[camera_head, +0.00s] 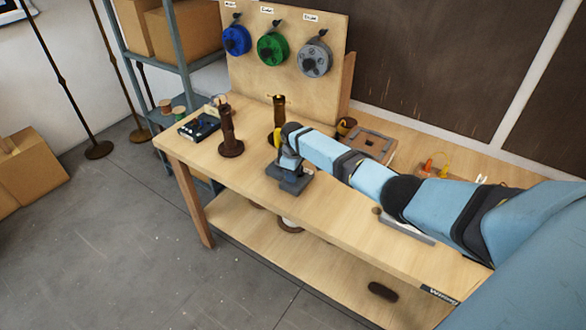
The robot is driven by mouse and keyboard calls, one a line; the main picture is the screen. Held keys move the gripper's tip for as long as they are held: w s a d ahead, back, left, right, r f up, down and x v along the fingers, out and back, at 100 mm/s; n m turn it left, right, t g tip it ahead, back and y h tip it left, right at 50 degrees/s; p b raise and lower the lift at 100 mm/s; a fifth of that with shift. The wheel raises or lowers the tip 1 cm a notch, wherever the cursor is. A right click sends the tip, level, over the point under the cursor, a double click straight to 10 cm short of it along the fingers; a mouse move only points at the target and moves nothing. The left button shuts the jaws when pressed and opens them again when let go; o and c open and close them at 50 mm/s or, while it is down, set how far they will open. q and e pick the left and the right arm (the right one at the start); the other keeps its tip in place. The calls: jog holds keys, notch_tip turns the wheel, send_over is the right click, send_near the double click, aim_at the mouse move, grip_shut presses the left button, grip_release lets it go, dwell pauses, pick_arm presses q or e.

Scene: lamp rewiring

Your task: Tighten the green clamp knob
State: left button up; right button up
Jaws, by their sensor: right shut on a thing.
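My right arm comes in from the right, and its gripper (288,163) is low over the table, at a small dark grey clamp-like block (293,184) near the front edge. The gripper is shut on a part at the top of this block. That part is most likely the green clamp knob, but the gripper hides it and I see no green there. My left gripper is not in view.
Dark brown lamp posts (230,135) and a small black device (199,126) stand on the workbench (340,200) left of the gripper. A pegboard behind holds a blue spool (236,40), a green spool (272,48) and a grey spool (314,58). A wooden tray (368,144) lies behind my arm.

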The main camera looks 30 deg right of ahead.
jog(key=m+p, duration=0.1)
jog(key=m, duration=0.3)
jog(key=shift+m, duration=0.3)
jog(key=m, duration=0.4)
jog(key=shift+m, duration=0.3)
jog(key=m, duration=0.4)
jog(key=shift+m, duration=2.1)
jog(key=o, duration=0.9)
jog(key=shift+o, duration=0.2)
jog(key=shift+r, duration=0.1)
